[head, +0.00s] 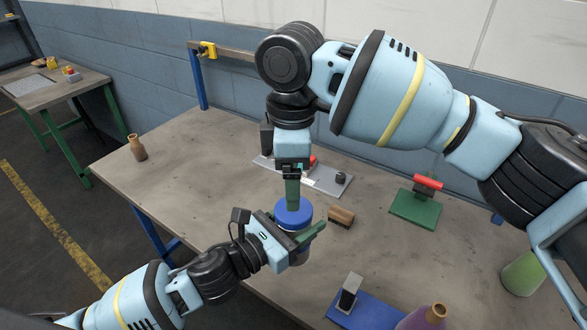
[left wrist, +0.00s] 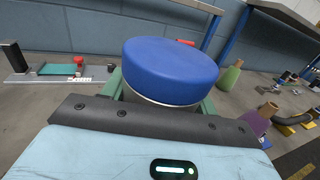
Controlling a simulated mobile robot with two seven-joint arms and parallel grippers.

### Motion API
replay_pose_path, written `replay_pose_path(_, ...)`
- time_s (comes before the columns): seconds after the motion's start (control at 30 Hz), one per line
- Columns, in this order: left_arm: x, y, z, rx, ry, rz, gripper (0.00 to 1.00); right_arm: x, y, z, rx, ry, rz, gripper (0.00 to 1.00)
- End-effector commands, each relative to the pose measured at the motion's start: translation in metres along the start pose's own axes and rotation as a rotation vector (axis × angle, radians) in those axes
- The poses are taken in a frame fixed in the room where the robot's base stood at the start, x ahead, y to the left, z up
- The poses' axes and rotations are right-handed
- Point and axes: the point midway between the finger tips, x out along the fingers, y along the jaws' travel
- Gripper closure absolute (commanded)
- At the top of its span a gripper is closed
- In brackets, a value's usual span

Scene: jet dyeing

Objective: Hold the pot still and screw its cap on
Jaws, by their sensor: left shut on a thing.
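The pot (head: 301,256) stands upright above the front part of the workbench, with its round blue cap (head: 292,214) on top. My left gripper (head: 294,232) is shut on the pot, its green fingers on either side below the cap. The left wrist view shows nothing touching the cap's top. Most of the pot's body is hidden by my left gripper.
On the workbench (head: 210,160), a brown brush-like block (head: 341,217) lies right of the pot. Behind are a grey plate (head: 325,182) and a green base (head: 414,209) with a red handle. A blue base (head: 372,314) and purple bottle (head: 424,319) stand in front. The left side is mostly clear.

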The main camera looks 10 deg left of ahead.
Motion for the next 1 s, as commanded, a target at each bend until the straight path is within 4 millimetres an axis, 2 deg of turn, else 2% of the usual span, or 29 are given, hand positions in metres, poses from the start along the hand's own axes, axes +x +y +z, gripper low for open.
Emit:
replay_pose_path(0.2,0.0002,0.0,0.0015,0.001,-0.003,-0.001,1.0,-0.0034,0.0005,0.001,-0.324,0.001,0.001,0.18)
replay_pose_path(0.4,0.0002,0.0,0.0014,0.001,-0.003,0.0,1.0,-0.0051,0.0005,0.0016,-0.52,0.002,-0.001,0.18)
replay_pose_path(0.6,0.0002,-0.0001,0.0015,0.001,-0.003,-0.001,1.0,-0.0055,0.0006,0.0017,-0.587,0.003,-0.001,0.18)
replay_pose_path(1.0,0.0002,-0.0001,0.0014,0.001,-0.003,-0.001,1.0,-0.0017,0.0005,0.0017,-0.588,0.003,-0.002,0.18)
